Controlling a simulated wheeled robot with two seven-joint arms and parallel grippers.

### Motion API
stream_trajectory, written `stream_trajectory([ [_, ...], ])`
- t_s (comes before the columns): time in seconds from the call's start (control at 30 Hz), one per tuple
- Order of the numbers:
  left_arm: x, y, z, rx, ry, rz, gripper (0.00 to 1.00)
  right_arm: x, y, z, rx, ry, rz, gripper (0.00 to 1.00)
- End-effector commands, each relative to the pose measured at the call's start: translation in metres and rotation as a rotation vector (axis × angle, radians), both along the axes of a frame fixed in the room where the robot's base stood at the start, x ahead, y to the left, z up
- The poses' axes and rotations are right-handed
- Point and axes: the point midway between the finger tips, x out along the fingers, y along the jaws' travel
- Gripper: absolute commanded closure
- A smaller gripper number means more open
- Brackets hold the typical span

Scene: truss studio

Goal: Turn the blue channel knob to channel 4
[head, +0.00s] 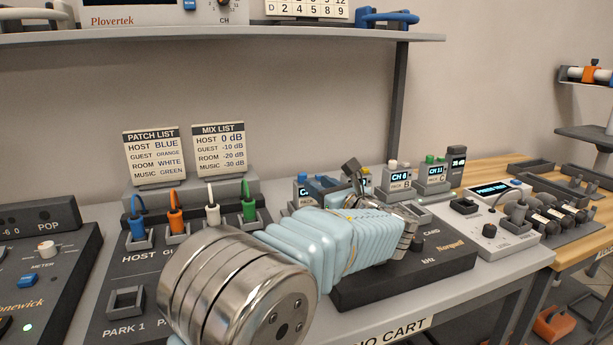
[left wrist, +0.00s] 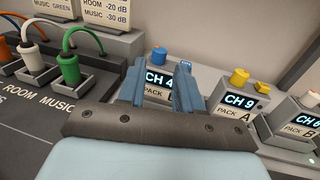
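The blue channel knob (left wrist: 159,54) stands on top of a grey pack in the left wrist view. The pack's lit display (left wrist: 158,79) reads CH 4, with its right end close against a finger. The pack's letter is mostly hidden. My left gripper (left wrist: 161,78) has its two blue-grey fingers apart, with nothing held between them. The knob shows beyond the fingertips, in the gap between them, apparently untouched. In the head view, my left gripper (head: 328,184) is over this pack, and my arm hides most of it. My right gripper is in neither view.
Close to the right stand pack A with a yellow knob (left wrist: 239,78), showing CH 9, and pack B (head: 396,180), showing CH 6. Pack C (head: 432,177) shows CH 11. Coloured patch plugs (head: 175,221) with cables stand to the left. A shelf (head: 230,36) hangs above.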

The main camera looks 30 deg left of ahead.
Motion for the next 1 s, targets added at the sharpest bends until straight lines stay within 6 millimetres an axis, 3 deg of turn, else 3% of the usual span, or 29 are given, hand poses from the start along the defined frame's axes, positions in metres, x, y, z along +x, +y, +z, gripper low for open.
stream_trajectory([
  [0.1,0.012,0.023,0.001,0.000,0.001,0.003,0.65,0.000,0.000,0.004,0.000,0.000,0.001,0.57],
  [0.27,0.024,0.043,0.001,0.001,0.000,0.002,0.65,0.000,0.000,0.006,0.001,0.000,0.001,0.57],
  [0.67,0.029,0.051,0.000,0.000,-0.001,-0.001,0.65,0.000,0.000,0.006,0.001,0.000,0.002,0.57],
  [0.9,0.029,0.051,0.000,0.000,-0.001,-0.001,0.99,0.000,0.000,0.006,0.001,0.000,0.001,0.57],
  [1.0,0.029,0.051,0.000,-0.001,0.000,-0.002,1.00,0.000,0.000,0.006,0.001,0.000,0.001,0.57],
])
